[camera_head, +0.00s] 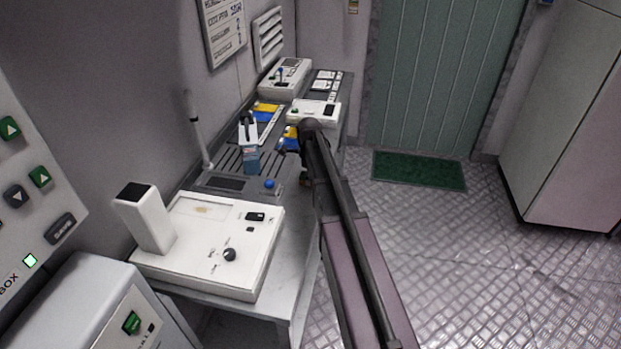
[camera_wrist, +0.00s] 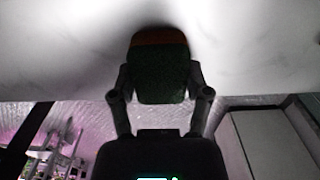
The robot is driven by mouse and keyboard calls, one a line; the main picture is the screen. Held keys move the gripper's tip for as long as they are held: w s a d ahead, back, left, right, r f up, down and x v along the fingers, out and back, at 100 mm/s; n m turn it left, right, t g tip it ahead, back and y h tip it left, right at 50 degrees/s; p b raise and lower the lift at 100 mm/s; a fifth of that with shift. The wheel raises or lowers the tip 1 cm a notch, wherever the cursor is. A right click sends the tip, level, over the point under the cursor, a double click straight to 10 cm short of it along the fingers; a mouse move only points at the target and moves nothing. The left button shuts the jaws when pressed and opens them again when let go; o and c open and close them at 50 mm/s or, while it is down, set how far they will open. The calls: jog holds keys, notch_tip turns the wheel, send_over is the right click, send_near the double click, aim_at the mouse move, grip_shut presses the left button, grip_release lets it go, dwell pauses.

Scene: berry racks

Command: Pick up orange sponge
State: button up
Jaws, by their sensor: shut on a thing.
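In the wrist view, a block-shaped sponge (camera_wrist: 160,75) sits between the two fingers of my gripper (camera_wrist: 160,84). Its upper edge is orange and the face toward the camera is dark green. The fingers close on its left and right sides, and it shows against a pale, plain surface with a dark shadow above it. In the head view, my arm reaches from the bottom up to the far part of the bench. The gripper end is mostly hidden behind the arm there, and I cannot make out the sponge.
The bench (camera_head: 290,262) holds a large white device (camera_head: 190,240), a grey slotted rack (camera_head: 222,160), a blue-and-white box (camera_head: 251,161) and a smaller white device (camera_head: 315,111). A green mat (camera_head: 420,170) lies on the open metal floor before a green door (camera_head: 445,75). A tall cabinet (camera_head: 575,110) stands right.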

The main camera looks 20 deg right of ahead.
jog(key=shift+r, duration=0.15)
notch_tip(320, 180, up, 3)
jog(key=p, duration=0.3)
jog(key=s+d+p, duration=0.1)
jog(key=s+d, duration=0.1)
jog(key=s, duration=0.5)
jog(key=s+d+r+p, duration=0.1)
jog(key=s+d, duration=0.1)
jog(key=s, duration=0.6)
jog(key=shift+s+d+r, duration=0.2)
jog(key=shift+r, duration=0.1)
